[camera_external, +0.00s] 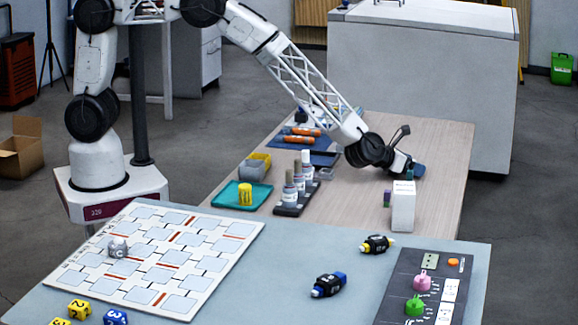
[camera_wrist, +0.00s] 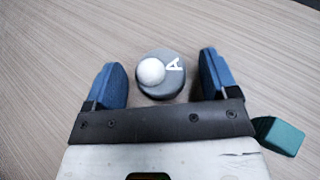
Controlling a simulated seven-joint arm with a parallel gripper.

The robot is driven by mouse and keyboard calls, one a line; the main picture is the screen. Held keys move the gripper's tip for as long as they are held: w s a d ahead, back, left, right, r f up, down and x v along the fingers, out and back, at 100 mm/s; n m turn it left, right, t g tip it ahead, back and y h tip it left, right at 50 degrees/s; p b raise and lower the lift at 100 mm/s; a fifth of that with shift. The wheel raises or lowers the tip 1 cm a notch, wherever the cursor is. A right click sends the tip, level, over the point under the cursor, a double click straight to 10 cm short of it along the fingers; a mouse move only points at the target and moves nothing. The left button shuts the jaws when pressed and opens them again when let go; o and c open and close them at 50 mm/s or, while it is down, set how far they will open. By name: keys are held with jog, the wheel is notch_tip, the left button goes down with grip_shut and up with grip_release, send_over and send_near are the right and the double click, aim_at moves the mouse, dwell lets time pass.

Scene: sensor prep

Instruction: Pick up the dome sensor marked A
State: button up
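The dome sensor marked A (camera_wrist: 169,87) shows in the wrist view as a dark grey round base with a white dome and a white letter A. It sits on the wooden table (camera_wrist: 60,60). My gripper (camera_wrist: 165,80) is open, with one blue fingertip on each side of the sensor and a visible gap on both sides. In the external view my gripper (camera_external: 417,172) is low over the wooden table (camera_external: 345,205), and I cannot make out the sensor there.
A teal block (camera_wrist: 279,136) lies near my gripper at the right in the wrist view. In the external view a white box (camera_external: 403,207) stands close in front of my gripper, with a small purple thing (camera_external: 387,198) beside it. A bottle rack (camera_external: 296,203) stands to the left.

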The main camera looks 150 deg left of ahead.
jog(key=c, duration=1)
jog(key=shift+r, duration=1.85)
jog(key=s+d, duration=0.2)
jog(key=d, duration=0.2)
jog(key=s+d+r, duration=0.1)
jog(key=s+d, duration=0.2)
jog(key=d, duration=0.2)
jog(key=s+d, duration=0.3)
jog(key=d, duration=0.1)
jog(key=shift+s+d+r, duration=0.15)
jog(key=shift+d, duration=0.15)
